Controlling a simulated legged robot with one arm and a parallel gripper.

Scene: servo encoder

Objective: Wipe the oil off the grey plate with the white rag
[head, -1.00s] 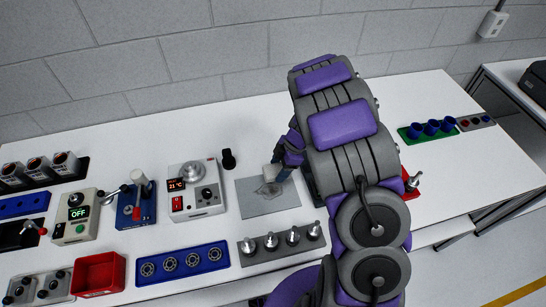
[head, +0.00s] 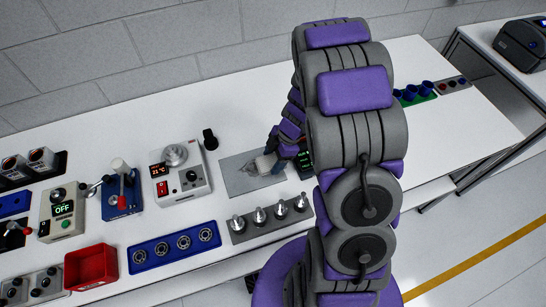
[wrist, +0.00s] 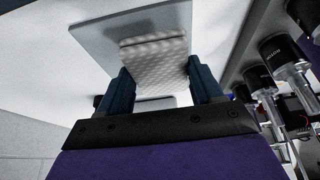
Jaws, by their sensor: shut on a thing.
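The grey plate (head: 238,184) lies flat on the white table in the head view, left of my arm. A darker oil smear (head: 247,167) shows on it just left of the rag. My gripper (head: 272,165) is over the right part of the plate, shut on the white rag (head: 264,162). In the wrist view the folded, dimpled rag (wrist: 155,62) sits between the two blue fingers, with the plate (wrist: 95,30) beyond it. The rag is at or just above the plate; contact is hard to tell. The rag and gripper hide part of the plate.
A row of metal-topped parts on a grey holder (head: 240,232) stands in front of the plate. A dial box with a display (head: 180,182) and a black knob (head: 210,139) are to its left and behind. The table behind the plate is clear.

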